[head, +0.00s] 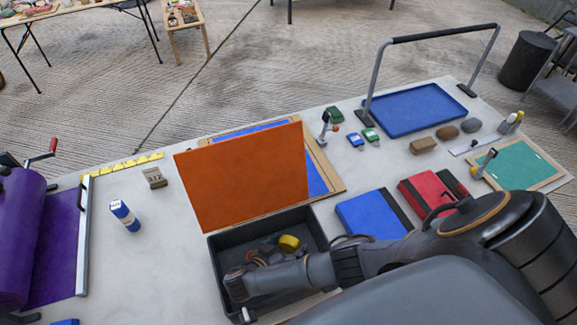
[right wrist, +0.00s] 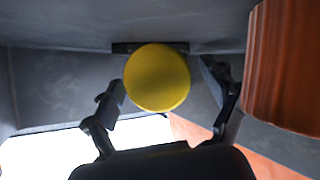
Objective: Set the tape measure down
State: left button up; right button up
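A yellow round tape measure (right wrist: 157,77) shows face-on in the right wrist view, between the two fingers of my right gripper (right wrist: 165,88). The left finger is close to its edge. A gap shows to the right finger. In the head view my right forearm reaches over a dark grey open toolbox (head: 220,257), and the end of the arm is low inside its left part. A yellow thing (head: 289,243) sits among the tools inside the box, likely the same tape measure. The orange lid (head: 245,175) stands raised behind. My left gripper is not in view.
An orange ribbed thing (right wrist: 287,70) is close on the right in the wrist view. A blue case (head: 372,214) and a red case (head: 430,192) lie right of the box. The table between tube and box is clear.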

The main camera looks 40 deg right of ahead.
aim_at(285, 245)
jog(key=shift+r, duration=0.1)
jog(key=b+v, duration=0.1)
jog(key=v, duration=0.5)
jog(key=shift+s+a+r, duration=0.1)
jog(key=shift+s+a, duration=0.05)
jog(key=shift+a, duration=0.2)
jog(key=shift+s+a+r, duration=0.1)
jog(key=shift+a+r, duration=0.2)
